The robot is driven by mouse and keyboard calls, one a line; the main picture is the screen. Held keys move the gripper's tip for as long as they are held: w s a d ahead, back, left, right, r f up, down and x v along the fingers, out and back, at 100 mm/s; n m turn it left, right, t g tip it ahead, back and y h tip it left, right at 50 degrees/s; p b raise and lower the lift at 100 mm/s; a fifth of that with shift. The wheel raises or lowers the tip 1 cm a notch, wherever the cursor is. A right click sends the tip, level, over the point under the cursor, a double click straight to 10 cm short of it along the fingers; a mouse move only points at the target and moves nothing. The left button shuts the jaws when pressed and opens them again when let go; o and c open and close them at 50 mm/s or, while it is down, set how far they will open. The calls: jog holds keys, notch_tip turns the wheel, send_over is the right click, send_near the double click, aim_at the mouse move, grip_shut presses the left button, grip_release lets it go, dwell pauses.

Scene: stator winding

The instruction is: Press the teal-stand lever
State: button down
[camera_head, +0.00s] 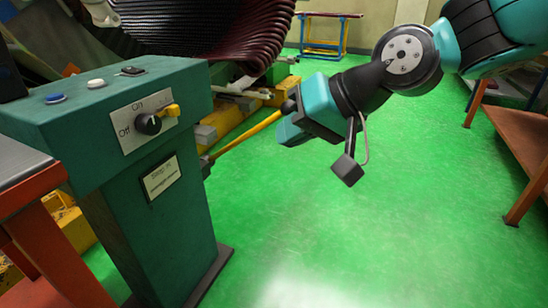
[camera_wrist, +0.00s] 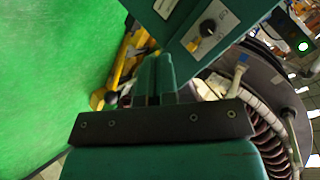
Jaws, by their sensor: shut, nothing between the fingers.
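The teal stand (camera_head: 160,215) is upright at the left in the head view, with a black rotary switch (camera_head: 149,123) marked On and Off on its panel. A yellow lever (camera_head: 240,136) sticks out from the stand's right side and slopes up to the right. My gripper (camera_head: 287,122) is shut and empty at the lever's outer end; I cannot tell whether it touches it. In the wrist view my shut gripper (camera_wrist: 155,72) points toward the stand (camera_wrist: 222,12), whose switch (camera_wrist: 207,28) shows above right. Yellow parts (camera_wrist: 122,62) show beside the fingers; the lever's tip is partly hidden.
A blue button (camera_head: 55,98) and a white button (camera_head: 95,84) are on the stand's top. A large dark red coil (camera_head: 215,30) stands behind it. An orange-brown table (camera_head: 520,135) is at the right. The green floor (camera_head: 340,230) is clear in the middle.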

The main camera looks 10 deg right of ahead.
jog(key=w+a+f+m+t+y+b, duration=0.15)
jog(key=w+f+m+t+b, duration=0.25)
jog(key=w+f+b, duration=0.5)
jog(key=w+a+f+m+t+y+b, duration=0.1)
jog(key=w+f+m+t+y+b, duration=0.3)
jog(key=w+b, duration=0.5)
jog(key=w+d+f+m+t+h+b, duration=0.4)
jog(key=w+f+m+t+b, duration=0.1)
jog(key=f+m+t+b, duration=0.1)
jog(key=w+d+f+m+t+h+b, duration=0.4)
jog(key=w+f+m+t+b, duration=0.2)
jog(key=f+m+b, duration=0.2)
notch_tip(320, 180, down, 2)
jog(key=shift+d+f+m+b, duration=0.15)
jog(key=shift+d+m+b, duration=0.25)
jog(key=shift+m, duration=0.7)
jog(key=shift+w, duration=0.1)
